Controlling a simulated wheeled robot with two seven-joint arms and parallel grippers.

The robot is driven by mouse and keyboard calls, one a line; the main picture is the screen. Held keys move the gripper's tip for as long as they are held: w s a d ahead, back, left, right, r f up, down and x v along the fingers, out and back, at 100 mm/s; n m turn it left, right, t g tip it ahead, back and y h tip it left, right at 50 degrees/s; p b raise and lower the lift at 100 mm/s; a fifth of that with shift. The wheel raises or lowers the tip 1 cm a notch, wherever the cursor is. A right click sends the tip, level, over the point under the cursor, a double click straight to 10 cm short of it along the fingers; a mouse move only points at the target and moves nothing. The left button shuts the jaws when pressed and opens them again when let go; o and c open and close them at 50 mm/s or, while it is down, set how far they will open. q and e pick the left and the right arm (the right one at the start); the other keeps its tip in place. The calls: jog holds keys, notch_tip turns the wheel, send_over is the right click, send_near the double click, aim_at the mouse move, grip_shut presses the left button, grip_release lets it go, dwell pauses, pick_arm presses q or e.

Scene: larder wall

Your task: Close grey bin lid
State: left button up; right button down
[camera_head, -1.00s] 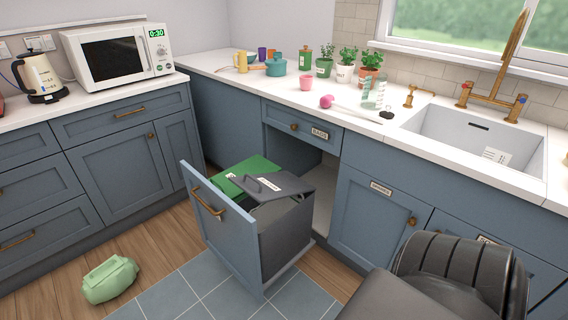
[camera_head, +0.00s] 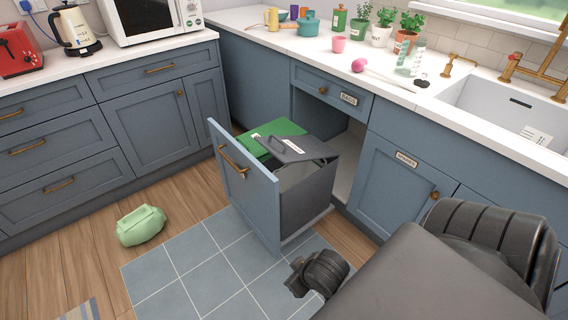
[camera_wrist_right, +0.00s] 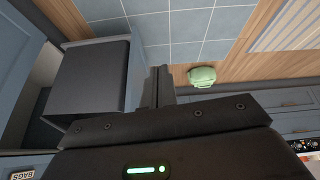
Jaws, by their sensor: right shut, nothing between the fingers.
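The grey bin lid (camera_head: 300,149) sits tilted on the grey bin (camera_head: 308,195), raised from the rim so a light gap shows beneath it. The bin stands in a pulled-out blue drawer (camera_head: 246,190), beside a green lid (camera_head: 272,138). In the right wrist view, the bin's dark side (camera_wrist_right: 92,80) is left of my right gripper (camera_wrist_right: 158,78). The gripper is shut and empty, apart from the bin. In the head view my right arm comes in from the lower right, low in front of the drawer. My left gripper is out of view.
A pale green bag (camera_head: 141,226) lies on the wooden floor to the left. Blue-grey floor tiles (camera_head: 185,275) in front of the drawer are clear. The counter (camera_head: 300,45) holds pots and plants above the open cabinet. A sink (camera_head: 500,110) is at the right.

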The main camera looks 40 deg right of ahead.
jog(key=w+d+r+m+t, duration=0.1)
jog(key=w+d+r+t, duration=0.25)
jog(key=w+d, duration=0.5)
jog(key=w+d+r+m+t, duration=0.1)
jog(key=w+d+r+t, duration=0.3)
jog(key=w, duration=0.7)
jog(key=w+d+r+m+t, duration=0.1)
jog(key=w+d+r, duration=0.2)
jog(key=d+r, duration=0.35)
jog(key=w+d+r+t, duration=0.1)
jog(key=w+d+r, duration=0.3)
jog(key=d+r, duration=0.3)
jog(key=shift+y, duration=0.3)
jog(key=w+f, duration=0.2)
jog(key=w, duration=0.1)
jog(key=w+f, duration=0.2)
jog(key=w, duration=0.1)
jog(key=w+f, duration=0.1)
jog(key=w, duration=0.2)
jog(key=shift+w+f, duration=0.1)
jog(key=shift+f, duration=0.3)
jog(key=shift+a+f, duration=0.25)
jog(key=shift+f, duration=0.5)
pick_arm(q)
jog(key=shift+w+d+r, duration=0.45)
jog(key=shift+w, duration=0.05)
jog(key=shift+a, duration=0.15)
